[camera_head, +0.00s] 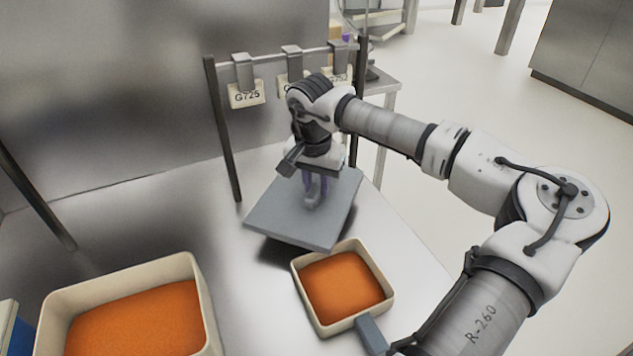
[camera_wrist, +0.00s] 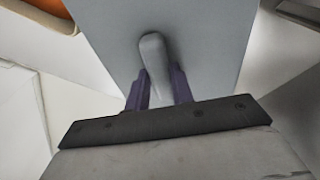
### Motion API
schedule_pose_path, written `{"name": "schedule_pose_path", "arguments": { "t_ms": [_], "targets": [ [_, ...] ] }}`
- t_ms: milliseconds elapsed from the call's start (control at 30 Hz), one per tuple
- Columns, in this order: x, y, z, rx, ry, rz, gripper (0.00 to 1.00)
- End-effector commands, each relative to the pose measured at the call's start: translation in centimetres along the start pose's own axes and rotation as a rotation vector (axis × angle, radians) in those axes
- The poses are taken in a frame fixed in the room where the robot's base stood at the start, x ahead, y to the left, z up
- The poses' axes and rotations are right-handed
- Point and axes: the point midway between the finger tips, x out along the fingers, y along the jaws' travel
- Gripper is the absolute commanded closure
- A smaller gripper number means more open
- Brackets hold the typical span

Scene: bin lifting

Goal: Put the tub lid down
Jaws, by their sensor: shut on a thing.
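The tub lid (camera_head: 272,217) is a flat grey square plate with a raised handle in its middle. My gripper (camera_head: 313,190) is shut on that handle from above. In the wrist view the purple fingers (camera_wrist: 160,90) sit on both sides of the rounded grey handle (camera_wrist: 153,48), and the lid (camera_wrist: 205,40) spreads out behind it. The lid looks tilted in the head view, over the steel table beyond the small tub. I cannot tell whether any edge of it touches the table.
A small cream tub (camera_head: 303,288) with orange contents and a grey handle stands nearer. A larger cream tub (camera_head: 203,300) with orange contents is at lower left. A rack with dark posts (camera_head: 222,130) and hanging labels stands behind. Bare table (camera_head: 170,215) lies left of the lid.

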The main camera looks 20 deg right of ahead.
Motion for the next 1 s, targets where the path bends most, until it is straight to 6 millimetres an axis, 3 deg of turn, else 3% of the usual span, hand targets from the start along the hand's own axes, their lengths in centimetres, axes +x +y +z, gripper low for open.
{"name": "schedule_pose_path", "arguments": {
  "t_ms": [233, 267, 433, 767, 1000],
  "targets": [
    [0.5, 0.0, 0.1, 0.000, 0.000, 0.000, 1.00],
    [0.5, 0.0, 0.1, 0.000, 0.000, 0.000, 0.76],
    [0.5, 0.0, 0.1, 0.000, 0.000, 0.000, 0.55],
    [0.1, 0.0, 0.0, 0.000, 0.000, 0.000, 0.55],
    [-3.0, 0.0, -0.2, 0.001, 0.004, 0.000, 0.55]
  ]
}}
